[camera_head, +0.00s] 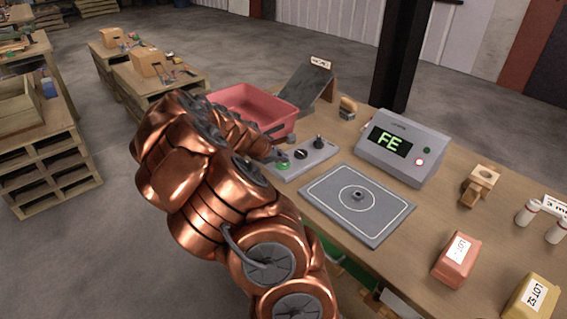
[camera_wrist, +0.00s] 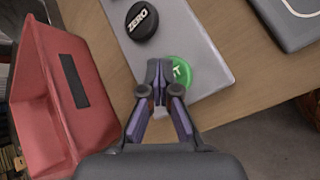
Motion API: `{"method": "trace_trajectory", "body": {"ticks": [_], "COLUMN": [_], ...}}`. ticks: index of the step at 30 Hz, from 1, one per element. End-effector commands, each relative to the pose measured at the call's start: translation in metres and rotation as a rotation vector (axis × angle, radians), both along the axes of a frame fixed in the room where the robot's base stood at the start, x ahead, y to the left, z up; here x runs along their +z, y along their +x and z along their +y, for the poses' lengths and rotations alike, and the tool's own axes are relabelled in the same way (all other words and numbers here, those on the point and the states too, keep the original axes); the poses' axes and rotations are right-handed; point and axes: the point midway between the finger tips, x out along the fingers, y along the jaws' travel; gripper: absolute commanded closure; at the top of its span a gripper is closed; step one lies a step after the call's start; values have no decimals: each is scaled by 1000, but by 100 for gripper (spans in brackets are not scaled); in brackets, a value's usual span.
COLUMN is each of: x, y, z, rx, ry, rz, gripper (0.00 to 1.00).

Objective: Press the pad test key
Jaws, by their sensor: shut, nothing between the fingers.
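A light grey key panel (camera_head: 310,158) lies on the bench, with a green key (camera_head: 283,167), a black key (camera_head: 300,154) and a dark knob (camera_head: 319,142). My gripper (camera_wrist: 158,72) is shut and empty, its fingertips over the panel at the left edge of the green key (camera_wrist: 182,71). The fingers partly cover that key, and only the end of its label, a T, shows. I cannot tell whether the tips touch it. The black key reads ZERO in the wrist view (camera_wrist: 141,20). A grey pad (camera_head: 330,198) with a circle lies in front of the panel.
A red bin (camera_head: 284,118) stands close beside the gripper, also at left in the wrist view (camera_wrist: 35,95). A grey display box (camera_head: 395,157) reads FE, behind the pad. A red LOT block (camera_head: 458,260) and yellow block (camera_head: 530,302) sit at right.

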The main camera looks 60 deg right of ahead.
Motion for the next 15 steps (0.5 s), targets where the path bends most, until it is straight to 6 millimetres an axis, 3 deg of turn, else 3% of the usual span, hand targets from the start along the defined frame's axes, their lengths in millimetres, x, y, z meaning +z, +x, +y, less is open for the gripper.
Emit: {"method": "trace_trajectory", "body": {"ticks": [15], "x": [11], "y": [0], "z": [0], "rx": [0], "ry": [0], "rz": [0], "gripper": [100]}}
